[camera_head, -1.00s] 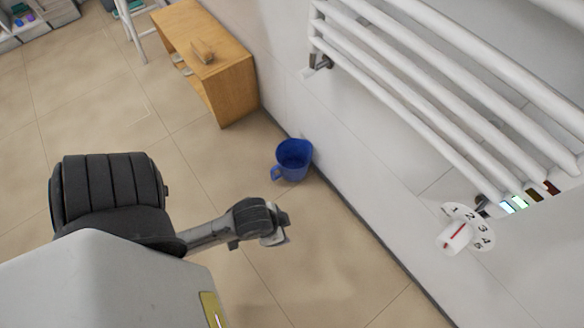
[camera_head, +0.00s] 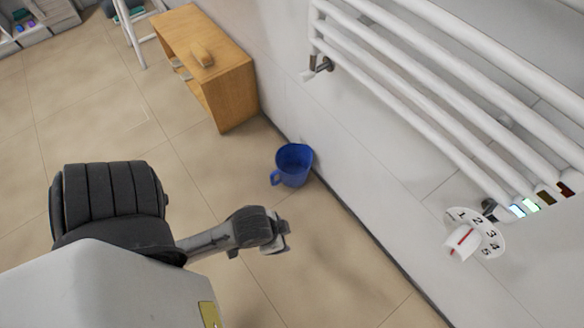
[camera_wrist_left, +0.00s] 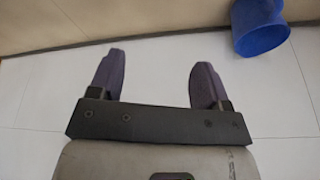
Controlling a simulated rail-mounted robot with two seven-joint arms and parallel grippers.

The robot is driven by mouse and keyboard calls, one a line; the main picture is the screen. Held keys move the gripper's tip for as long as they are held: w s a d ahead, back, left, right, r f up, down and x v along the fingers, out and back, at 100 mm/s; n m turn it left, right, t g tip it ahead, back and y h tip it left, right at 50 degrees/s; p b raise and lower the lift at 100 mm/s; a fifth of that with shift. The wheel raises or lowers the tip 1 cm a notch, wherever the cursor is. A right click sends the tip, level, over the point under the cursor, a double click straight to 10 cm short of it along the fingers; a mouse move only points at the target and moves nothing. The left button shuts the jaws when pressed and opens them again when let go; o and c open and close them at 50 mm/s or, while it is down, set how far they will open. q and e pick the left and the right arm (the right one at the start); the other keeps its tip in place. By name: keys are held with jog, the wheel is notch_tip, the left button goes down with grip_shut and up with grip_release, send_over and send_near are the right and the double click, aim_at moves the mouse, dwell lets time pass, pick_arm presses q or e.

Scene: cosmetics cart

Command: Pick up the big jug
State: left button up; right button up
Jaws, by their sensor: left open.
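The big jug is blue, with a handle on its left side. In the head view the jug (camera_head: 292,165) stands upright on the floor close to the white wall. In the left wrist view the jug (camera_wrist_left: 259,28) shows at the top right, cut by the frame edge. My left gripper (camera_wrist_left: 156,72) is open and empty, with two dark fingers apart, and the jug is beyond its fingertips to the right. In the head view my left gripper (camera_head: 281,236) is below the jug in the picture, apart from it. My right gripper is not in view.
A wooden cabinet (camera_head: 234,100) with a small tan object (camera_head: 202,54) on top stands against the wall. A white towel radiator (camera_head: 440,90) with a numbered dial (camera_head: 474,234) hangs on the wall at right. The tiled floor left of the jug is clear.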

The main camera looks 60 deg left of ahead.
pick_arm(q)
jog(key=shift+c, duration=0.5)
jog(key=c, duration=0.6)
jog(key=shift+c, duration=0.2)
